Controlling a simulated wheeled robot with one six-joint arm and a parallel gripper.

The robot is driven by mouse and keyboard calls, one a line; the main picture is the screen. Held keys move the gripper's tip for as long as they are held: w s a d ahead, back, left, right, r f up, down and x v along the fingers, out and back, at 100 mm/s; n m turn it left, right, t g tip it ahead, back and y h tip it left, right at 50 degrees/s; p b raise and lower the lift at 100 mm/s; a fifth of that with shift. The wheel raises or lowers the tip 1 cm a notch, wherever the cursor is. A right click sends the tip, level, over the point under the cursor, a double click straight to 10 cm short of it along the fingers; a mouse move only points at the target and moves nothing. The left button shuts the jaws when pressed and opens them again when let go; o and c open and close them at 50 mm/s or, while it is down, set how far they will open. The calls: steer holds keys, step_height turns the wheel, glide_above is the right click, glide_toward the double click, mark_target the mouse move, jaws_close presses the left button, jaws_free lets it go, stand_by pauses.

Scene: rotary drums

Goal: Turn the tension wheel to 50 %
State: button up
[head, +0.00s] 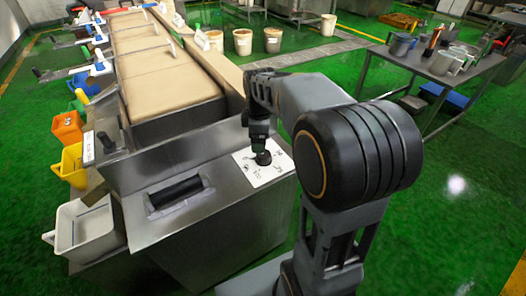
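A white dial plate (268,176) with small black markings lies on the sloped metal top at the near end of the conveyor machine. A small dark round knob (264,158), which looks like the tension wheel, sits at the plate's upper middle. My gripper (261,147) points down right over the knob and overlaps it in the picture. I cannot tell whether the fingers touch or grip it. The fingers are too small and dark to read. The markings and any pointer are too small to read and are partly covered.
A black handle (174,191) is set into the metal top left of the plate. The long beige conveyor (160,70) runs away behind. Colored bins (68,128) and a white tub (84,228) stand along the left side. A metal table (438,66) with containers stands at right. Green floor (455,190) is clear at right.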

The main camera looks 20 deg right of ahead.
mark_target(264, 157)
steer(key=w+d+f+n+g, duration=0.1)
steer(key=w+d+f+n, duration=0.35)
steer(key=w+n, duration=0.25)
steer(key=f, duration=0.4)
steer(key=f+p, duration=0.1)
steer(key=f, duration=0.7)
steer(key=shift+w+d+f+p, duration=0.1)
steer(key=shift+d+f+p, duration=0.2)
steer(key=shift+f, duration=0.1)
steer(key=c, duration=0.9)
